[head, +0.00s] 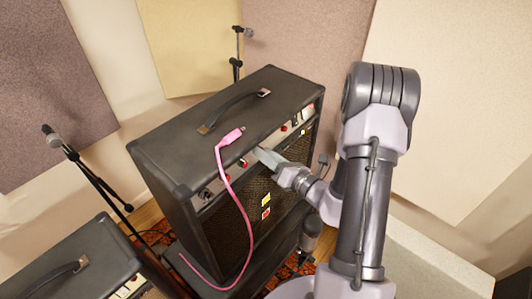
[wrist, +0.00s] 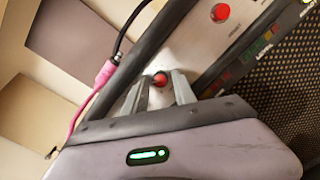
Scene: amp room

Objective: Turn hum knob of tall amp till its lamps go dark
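The tall amp (head: 222,120) is a black cabinet with a top handle and a pale control panel along its upper front edge. My gripper (head: 262,156) is at the middle of that panel. In the wrist view its two fingers stand apart, with a round red knob (wrist: 160,79) showing between the tips. I see gaps beside the knob, so the fingers do not look closed on it. Another red knob (wrist: 220,12) sits further along the panel. Coloured lamp-like blocks (wrist: 262,42) show beside it. The knob labels are too small to read surely.
A pink plug and cable (head: 230,138) lie over the amp's top and hang down its front, left of my gripper. A microphone stand (head: 90,175) and a lower amp (head: 75,265) are at the left. Another stand (head: 237,55) is behind.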

